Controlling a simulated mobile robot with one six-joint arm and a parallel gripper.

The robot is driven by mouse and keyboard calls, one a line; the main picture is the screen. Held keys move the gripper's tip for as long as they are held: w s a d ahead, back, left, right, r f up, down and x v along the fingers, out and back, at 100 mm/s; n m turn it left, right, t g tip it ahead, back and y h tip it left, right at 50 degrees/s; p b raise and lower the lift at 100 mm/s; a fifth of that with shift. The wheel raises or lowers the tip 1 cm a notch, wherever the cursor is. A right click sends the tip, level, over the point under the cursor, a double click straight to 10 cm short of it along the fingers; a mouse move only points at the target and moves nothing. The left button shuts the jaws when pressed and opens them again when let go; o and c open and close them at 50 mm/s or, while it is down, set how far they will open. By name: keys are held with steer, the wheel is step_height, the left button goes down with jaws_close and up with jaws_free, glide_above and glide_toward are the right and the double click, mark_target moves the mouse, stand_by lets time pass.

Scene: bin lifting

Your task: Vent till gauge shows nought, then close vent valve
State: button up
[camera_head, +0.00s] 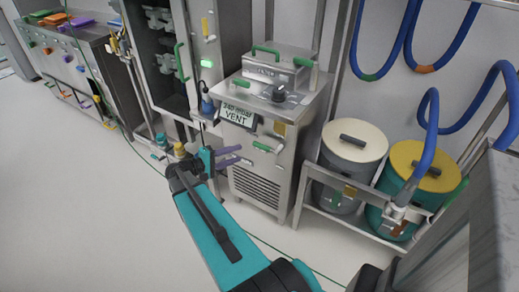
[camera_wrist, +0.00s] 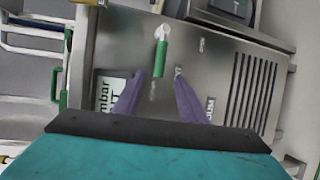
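The vent unit is a steel cabinet (camera_head: 262,170). Its tilted white sign (camera_head: 238,114) reads what looks like "240 mbar VENT"; part of it shows in the wrist view (camera_wrist: 109,92). A green lever handle (camera_head: 263,147) sits on the cabinet front; a green handle (camera_wrist: 161,58) on a silver pivot also shows in the wrist view, just beyond my fingertips. My gripper (camera_head: 232,156) has purple fingers, spread apart and empty, left of the cabinet front. In the wrist view my gripper (camera_wrist: 157,82) points at the handle, with a finger toward each side. Whether they touch is unclear.
A tall open cabinet (camera_head: 166,65) stands left. The floor at left is clear.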

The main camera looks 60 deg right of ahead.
mark_target(260, 147)
steer(key=shift+d, duration=0.1)
steer(key=shift+p+x, duration=0.95)
steer(key=shift+x, duration=5.85)
steer(key=shift+f, duration=0.1)
jaws_close()
steer(key=shift+s+a, duration=0.1)
steer(key=shift+a, duration=0.25)
steer(key=shift+d, duration=0.15)
steer(key=shift+w+d+f+b, duration=0.1)
steer(key=shift+w+f+b, duration=0.05)
steer(key=shift+w+b, duration=0.15)
